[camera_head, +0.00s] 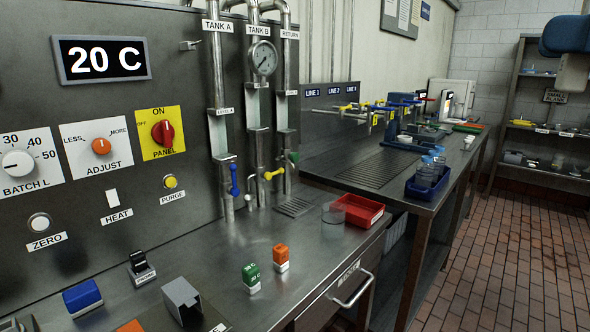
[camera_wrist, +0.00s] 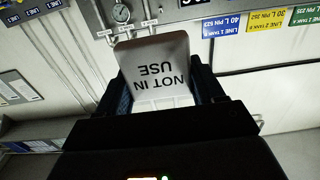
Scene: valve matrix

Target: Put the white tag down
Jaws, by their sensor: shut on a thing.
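The white tag (camera_wrist: 160,68) fills the middle of the wrist view. It carries the black words NOT IN USE, which appear upside down there. My gripper (camera_wrist: 161,92) is shut on the tag, with one dark finger on each side of its lower part. The tag stands out beyond the fingers. Its lower edge is hidden by the gripper body. I cannot make out the tag or the gripper's fingers in the head view.
A steel counter (camera_head: 240,314) holds a green block (camera_head: 251,278), an orange block (camera_head: 281,257), a glass beaker (camera_head: 332,220) and a red tray (camera_head: 358,211). A second bench has a blue crate (camera_head: 427,187). Shelves (camera_head: 520,150) stand at right. The tiled floor (camera_head: 500,260) is clear.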

